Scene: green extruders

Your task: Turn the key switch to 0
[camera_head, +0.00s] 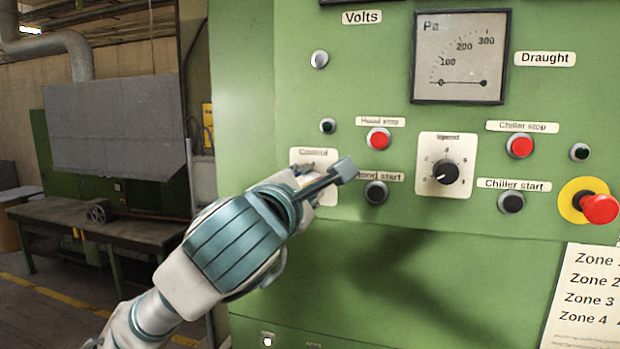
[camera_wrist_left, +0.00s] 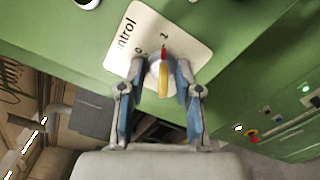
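The key switch (camera_wrist_left: 163,74) sits on a white plate labelled Control (camera_wrist_left: 140,38). It has a yellow key part and a red tip that points toward the 1 mark; the 0 mark lies to its left in the wrist view. My left gripper (camera_wrist_left: 159,68) is open, with one finger on each side of the switch. I cannot tell whether either finger touches it. In the head view my left gripper (camera_head: 336,178) is in front of the Control plate (camera_head: 302,156) and hides the switch. My right gripper is not in view.
The green panel (camera_head: 240,100) carries a Hood start button (camera_head: 376,192), a red Hood stop button (camera_head: 378,138) and a speed dial (camera_head: 446,172) to the right of my gripper. A red emergency knob (camera_head: 600,209) sticks out at far right. A workbench (camera_head: 120,232) stands behind, left.

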